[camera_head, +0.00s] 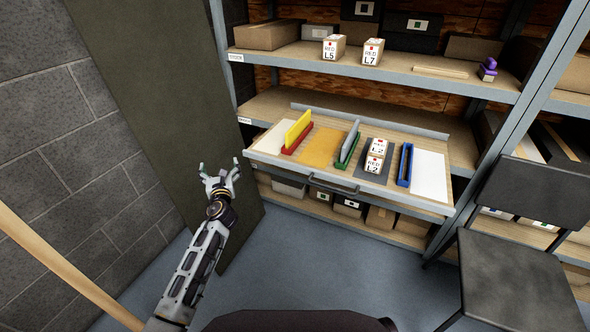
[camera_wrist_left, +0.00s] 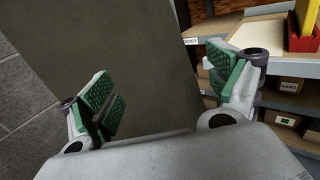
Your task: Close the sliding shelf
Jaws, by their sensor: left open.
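The sliding shelf (camera_head: 428,205) is pulled out from the metal rack, with a dark handle (camera_head: 333,185) on its front edge. On it are a yellow panel in a red holder, an orange sheet, a grey panel in a green holder, small boxes on a dark mat, a blue holder and white sheets. My left gripper (camera_head: 219,167) is open and empty, to the left of the shelf and apart from it, in front of a dark green panel. In the left wrist view its green-padded fingers (camera_wrist_left: 165,98) are spread, with the shelf's corner (camera_wrist_left: 225,27) behind at the right. My right gripper is not in view.
A dark chair (camera_head: 510,265) stands close to the shelf's right front. The dark green panel (camera_head: 150,85) stands at the left by a block wall. Boxes fill the rack's shelves above and below. Grey floor (camera_head: 310,265) lies open in front.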

